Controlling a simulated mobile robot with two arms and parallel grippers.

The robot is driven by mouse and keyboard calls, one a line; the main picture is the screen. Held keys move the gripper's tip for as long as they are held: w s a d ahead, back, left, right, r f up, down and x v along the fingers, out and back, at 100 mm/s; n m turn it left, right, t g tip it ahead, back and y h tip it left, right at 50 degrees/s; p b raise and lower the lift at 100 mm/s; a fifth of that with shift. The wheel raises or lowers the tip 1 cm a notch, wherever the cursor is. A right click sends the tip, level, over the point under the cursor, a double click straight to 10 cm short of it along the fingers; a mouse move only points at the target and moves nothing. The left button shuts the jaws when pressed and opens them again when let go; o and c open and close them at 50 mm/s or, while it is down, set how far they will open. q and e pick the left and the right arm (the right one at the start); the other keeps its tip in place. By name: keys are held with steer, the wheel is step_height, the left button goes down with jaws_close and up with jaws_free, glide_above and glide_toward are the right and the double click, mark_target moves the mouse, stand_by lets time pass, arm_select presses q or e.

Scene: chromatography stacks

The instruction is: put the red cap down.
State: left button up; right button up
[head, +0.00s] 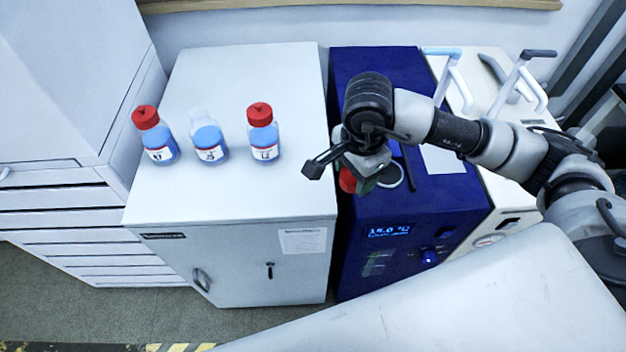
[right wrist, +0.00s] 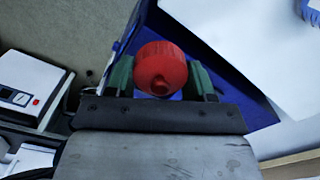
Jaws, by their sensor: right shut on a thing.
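The red cap (right wrist: 160,68) sits between the green fingers of my right gripper (right wrist: 160,78), which is shut on it. In the head view the red cap (head: 348,180) shows partly below my right wrist, and my right gripper (head: 362,182) is over the front part of the blue unit's top. Most of the cap is hidden there by the gripper. On the white cabinet (head: 230,190) stand three bottles of blue liquid. The middle bottle (head: 208,140) has no red cap; the left bottle (head: 155,135) and the right bottle (head: 263,132) each wear one. My left gripper is not in view.
The blue unit (head: 400,250) with a lit display stands right of the white cabinet, with a narrow gap between. A white sheet (head: 445,160) lies on its top. The cabinet top in front of the bottles is clear. White-handled pipettes (head: 530,75) stand at the back right.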

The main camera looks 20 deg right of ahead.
steer(key=m, duration=0.4)
steer(key=w+r+m, duration=0.1)
steer(key=m, duration=0.1)
steer(key=shift+d+p, duration=0.35)
steer(key=m, duration=0.3)
steer(key=shift+w+d+r+m, duration=0.15)
steer(key=shift+m, duration=0.15)
steer(key=m+p, duration=0.1)
steer(key=m, duration=0.5)
steer(key=m+p, duration=0.5)
steer(key=m, duration=1)
glide_above(307, 192)
step_height(307, 192, down, 5)
steer(key=shift+f, duration=0.25)
step_height(307, 192, down, 3)
steer(key=shift+f+p, duration=0.15)
steer(key=shift+p, duration=0.45)
steer(key=shift+f, duration=0.25)
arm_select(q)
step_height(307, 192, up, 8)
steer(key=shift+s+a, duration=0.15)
